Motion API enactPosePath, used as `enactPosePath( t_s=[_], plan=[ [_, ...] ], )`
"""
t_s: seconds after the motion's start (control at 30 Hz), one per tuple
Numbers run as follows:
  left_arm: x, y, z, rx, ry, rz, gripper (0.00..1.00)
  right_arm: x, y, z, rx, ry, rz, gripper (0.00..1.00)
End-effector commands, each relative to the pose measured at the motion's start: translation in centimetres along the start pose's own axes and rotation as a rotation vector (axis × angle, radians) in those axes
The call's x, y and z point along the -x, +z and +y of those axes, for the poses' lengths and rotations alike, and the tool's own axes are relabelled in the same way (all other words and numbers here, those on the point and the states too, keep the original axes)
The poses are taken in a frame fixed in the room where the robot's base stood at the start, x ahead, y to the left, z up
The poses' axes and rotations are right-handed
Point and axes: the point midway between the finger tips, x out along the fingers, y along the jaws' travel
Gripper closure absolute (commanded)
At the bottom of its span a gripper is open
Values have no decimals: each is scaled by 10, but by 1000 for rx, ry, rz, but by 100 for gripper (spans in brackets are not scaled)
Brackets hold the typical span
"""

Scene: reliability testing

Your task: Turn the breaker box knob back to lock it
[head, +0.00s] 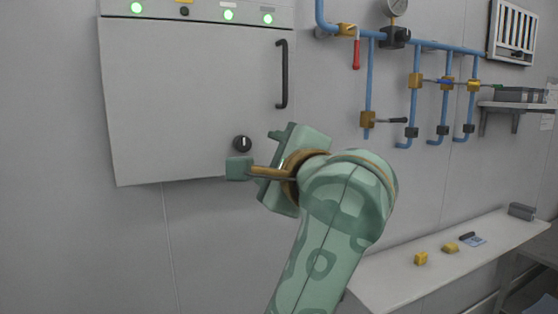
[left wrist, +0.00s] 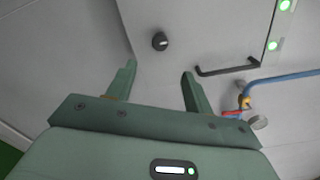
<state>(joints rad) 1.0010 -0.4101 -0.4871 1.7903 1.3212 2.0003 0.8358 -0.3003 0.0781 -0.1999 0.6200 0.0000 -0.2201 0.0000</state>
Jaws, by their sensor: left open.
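The breaker box (head: 190,95) is a light grey wall cabinet with a shut door and a black vertical handle (head: 282,74). Its knob (head: 242,143) is small, round and black with a white mark, upright in the head view, near the door's lower right corner. The knob also shows in the left wrist view (left wrist: 160,41), beyond the fingertips and roughly between their lines. My left gripper (head: 259,151) is green, open and empty, close to the knob with a gap in front of it. It also shows in the left wrist view (left wrist: 158,70). My right gripper is not in view.
Green lights (head: 228,15) glow above the door. Blue pipes (head: 415,100) with valves and a red lever (head: 356,54) run along the wall at right. A shelf (head: 390,285) at lower right holds small yellow and dark items. Wall below the box is clear.

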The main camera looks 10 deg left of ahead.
Motion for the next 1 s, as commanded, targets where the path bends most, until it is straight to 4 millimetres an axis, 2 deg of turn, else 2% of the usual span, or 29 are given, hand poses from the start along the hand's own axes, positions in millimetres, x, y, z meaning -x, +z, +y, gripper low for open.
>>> enactPosePath(
  t_s=[0.1,0.23,0.63,0.7,0.77,0.87,0.9,0.97,1.0],
  plan=[
    [21,1,-1,2,-1,0,48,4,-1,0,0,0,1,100],
    [33,0,-1,1,0,1,48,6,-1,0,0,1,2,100],
    [36,0,0,-18,-2,-3,48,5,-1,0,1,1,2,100],
    [37,9,-8,-82,-37,-50,48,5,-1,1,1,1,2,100],
    [38,25,-19,-183,-87,-151,48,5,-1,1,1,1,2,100],
    [43,50,-50,-509,-164,-460,48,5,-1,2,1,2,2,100],
    [44,53,-63,-696,-180,-619,48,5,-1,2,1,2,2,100],
    [40,33,-72,-1046,-186,-847,48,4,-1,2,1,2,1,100],
    [32,5,-70,-1308,-194,-981,48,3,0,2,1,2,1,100]
  ],
)
